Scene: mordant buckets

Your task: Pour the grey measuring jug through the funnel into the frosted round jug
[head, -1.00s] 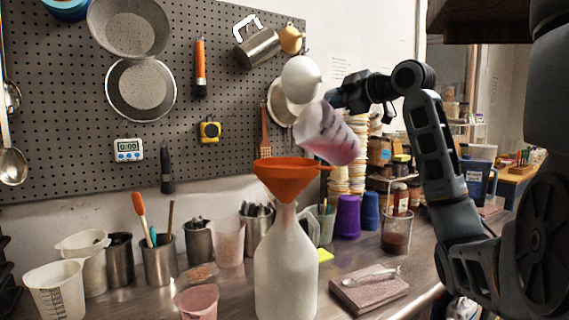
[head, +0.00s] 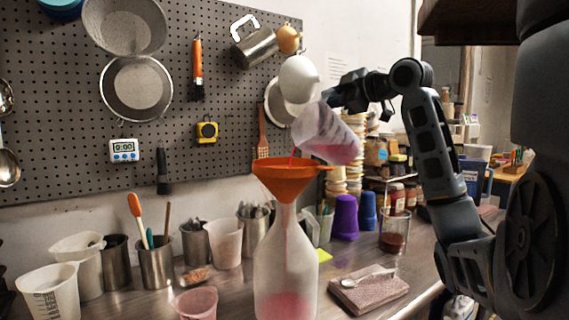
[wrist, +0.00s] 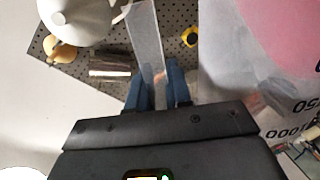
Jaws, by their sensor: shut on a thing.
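My gripper (wrist: 158,100) is shut on the grey measuring jug (head: 328,134). The jug is translucent, holds pink liquid, and is tilted with its mouth to the left above the funnel. It also fills the right of the wrist view (wrist: 250,65). A thin pink stream falls from its lip into the orange funnel (head: 288,182). The funnel sits upright in the neck of the frosted round jug (head: 285,262), which stands on the bench. Pink liquid shows in the bottom of the frosted jug. In the head view the fingertips are largely hidden behind the measuring jug.
A pink cup (head: 197,302) and a folded cloth (head: 368,290) with a spoon stand either side of the frosted jug. Several beakers and tool cups line the bench at left. A white round object (head: 299,78) hangs just above the measuring jug.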

